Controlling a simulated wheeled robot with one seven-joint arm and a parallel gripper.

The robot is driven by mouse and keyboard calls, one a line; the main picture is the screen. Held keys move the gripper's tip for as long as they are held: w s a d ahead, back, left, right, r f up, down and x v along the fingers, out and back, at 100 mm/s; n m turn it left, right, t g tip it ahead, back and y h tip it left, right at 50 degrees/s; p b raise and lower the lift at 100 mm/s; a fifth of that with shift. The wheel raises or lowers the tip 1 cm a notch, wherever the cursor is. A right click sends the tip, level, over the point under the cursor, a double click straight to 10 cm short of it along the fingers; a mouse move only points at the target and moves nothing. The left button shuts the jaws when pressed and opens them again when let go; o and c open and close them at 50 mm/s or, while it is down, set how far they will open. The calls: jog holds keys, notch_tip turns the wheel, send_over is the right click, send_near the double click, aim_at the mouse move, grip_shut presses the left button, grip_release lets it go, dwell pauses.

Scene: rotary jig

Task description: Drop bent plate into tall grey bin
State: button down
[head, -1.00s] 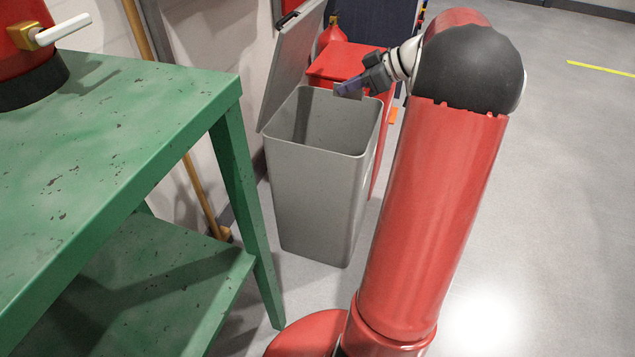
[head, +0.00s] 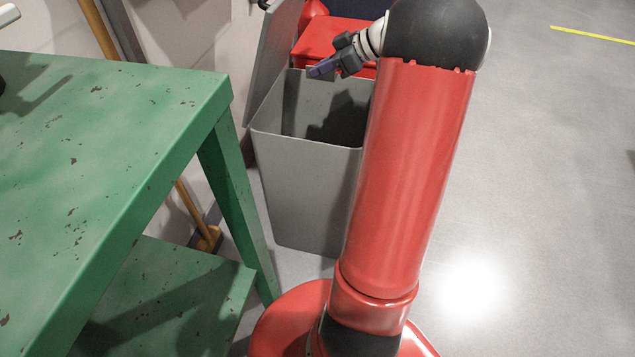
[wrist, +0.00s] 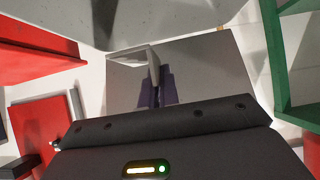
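The tall grey bin (head: 300,190) stands open on the floor beyond the green table, partly behind my red arm in the head view. My gripper (head: 320,69) is over the bin's mouth, towards its back edge. In the wrist view my gripper (wrist: 156,88) has its purple fingers close together on the bent plate (wrist: 136,57), a small pale grey angled piece at their tips. In the head view the plate is hard to make out against the grey bin. I see a dark shadow inside the bin; its floor is hidden there.
The green table (head: 100,140) with a lower shelf stands at left, close to the bin. A raised grey lid (head: 270,60) and a red container (head: 335,40) are behind the bin. A broom (head: 190,205) leans by the wall. Floor at right is clear.

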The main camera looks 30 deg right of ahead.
jog(key=shift+f, duration=0.6)
jog(key=c, duration=1.6)
grip_release()
jog(key=shift+v, duration=3.95)
